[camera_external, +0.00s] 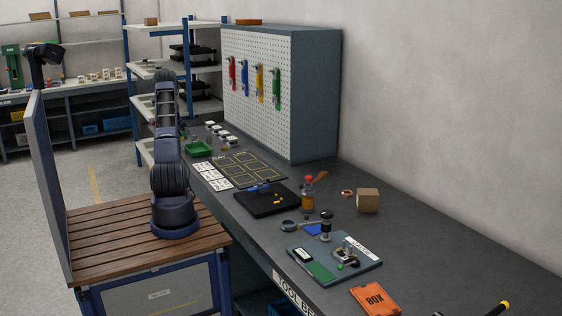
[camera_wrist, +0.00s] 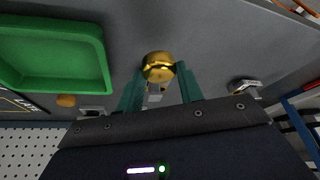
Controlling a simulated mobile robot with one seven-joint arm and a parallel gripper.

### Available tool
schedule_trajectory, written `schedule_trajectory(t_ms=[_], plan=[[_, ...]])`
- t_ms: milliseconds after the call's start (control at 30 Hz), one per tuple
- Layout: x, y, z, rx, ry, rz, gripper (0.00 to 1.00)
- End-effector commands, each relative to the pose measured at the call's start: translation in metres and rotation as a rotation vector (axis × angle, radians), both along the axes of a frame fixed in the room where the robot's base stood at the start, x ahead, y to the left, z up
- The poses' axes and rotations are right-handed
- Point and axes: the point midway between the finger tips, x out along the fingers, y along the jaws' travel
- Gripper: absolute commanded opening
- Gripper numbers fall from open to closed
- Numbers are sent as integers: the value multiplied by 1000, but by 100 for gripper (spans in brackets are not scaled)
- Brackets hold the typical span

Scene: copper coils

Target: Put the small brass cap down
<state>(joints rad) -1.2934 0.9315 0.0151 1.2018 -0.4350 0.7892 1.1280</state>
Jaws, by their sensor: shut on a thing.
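The small brass cap (camera_wrist: 158,66) is round and shiny gold. In the wrist view it sits between the two green fingertips of my gripper (camera_wrist: 160,78), which is shut on it. The grey bench top shows behind the cap. I cannot tell whether the cap touches the bench. In the outside view my arm reaches away over the far part of the bench, and the gripper and cap cannot be made out there.
A green tray (camera_wrist: 50,50) lies to the left of the cap in the wrist view; it also shows outside (camera_external: 200,149). A small orange-brown piece (camera_wrist: 66,100) and a grey metal part (camera_wrist: 245,87) lie nearby. A pegboard (camera_external: 262,95) backs the bench.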

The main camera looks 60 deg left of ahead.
Motion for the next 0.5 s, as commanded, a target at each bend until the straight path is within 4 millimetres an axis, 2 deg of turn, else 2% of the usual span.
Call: schedule_trajectory(t_ms=[333, 500], plan=[[0, 0, -40, -2, 1, 1, 14], [0, 0, -42, 0, 1, 0, 14]])
